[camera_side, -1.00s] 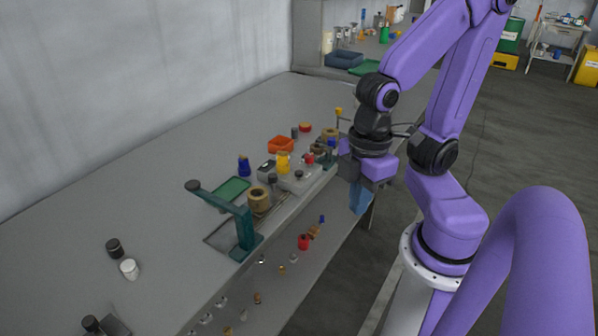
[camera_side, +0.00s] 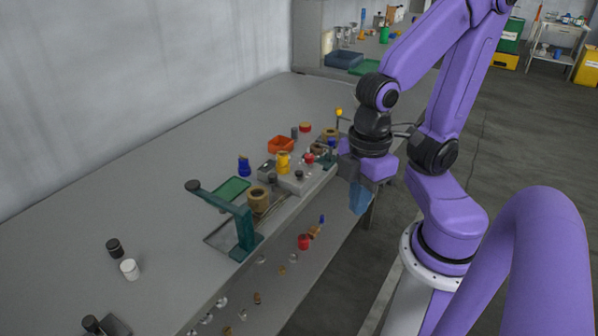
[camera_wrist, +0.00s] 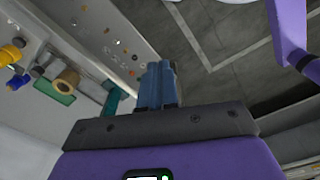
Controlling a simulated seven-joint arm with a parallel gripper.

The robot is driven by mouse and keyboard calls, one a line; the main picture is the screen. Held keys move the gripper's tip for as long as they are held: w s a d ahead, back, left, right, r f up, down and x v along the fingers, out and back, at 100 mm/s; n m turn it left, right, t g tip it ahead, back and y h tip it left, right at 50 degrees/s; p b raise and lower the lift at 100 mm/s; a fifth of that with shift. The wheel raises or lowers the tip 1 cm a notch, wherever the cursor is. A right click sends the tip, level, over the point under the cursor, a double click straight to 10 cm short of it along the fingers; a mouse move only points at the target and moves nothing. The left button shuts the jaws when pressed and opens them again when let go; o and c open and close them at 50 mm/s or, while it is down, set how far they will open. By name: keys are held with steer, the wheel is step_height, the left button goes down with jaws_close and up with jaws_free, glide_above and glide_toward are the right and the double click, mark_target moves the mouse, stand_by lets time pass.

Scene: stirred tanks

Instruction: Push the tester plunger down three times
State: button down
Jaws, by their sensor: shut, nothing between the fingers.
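My gripper (camera_side: 359,198) hangs beyond the bench's right edge, with its blue fingers pointing down and closed together. In the wrist view the fingers (camera_wrist: 158,85) are shut and empty. I cannot tell for sure which part is the tester plunger. A grey box (camera_side: 303,182) with a dark round knob (camera_side: 299,174) and a red knob (camera_side: 309,159) sits on the bench, left of my gripper and apart from it. A green stand (camera_side: 244,228) with a long arm ending in a black knob (camera_side: 193,186) stands at the front edge of the bench.
Near the box are a yellow piece (camera_side: 283,163), a tan ring-shaped piece (camera_side: 258,200), an orange tray (camera_side: 281,145) and a blue piece (camera_side: 244,166). A black cylinder (camera_side: 114,247) and a white one (camera_side: 129,268) stand at the left. The bench's back left is clear.

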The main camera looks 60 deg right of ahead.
steer(key=shift+w, duration=0.1)
steer(key=w+f+m+g+y, duration=0.1)
steer(key=w+m+g+y, duration=0.1)
steer(key=w+m, duration=0.9)
steer(key=m+t+y, duration=0.4)
steer(key=m+t, duration=0.4)
steer(key=m, duration=1.1)
glide_above(299, 174)
steer(key=shift+s+d+f+m+t, duration=0.1)
steer(key=shift+d+m+t, duration=0.1)
steer(key=shift+d+m, duration=0.15)
steer(key=shift+s+d+f+m+t, duration=0.1)
steer(key=shift+d+m+t, duration=0.1)
steer(key=shift+d+m, duration=0.15)
steer(key=shift+f, duration=4.35)
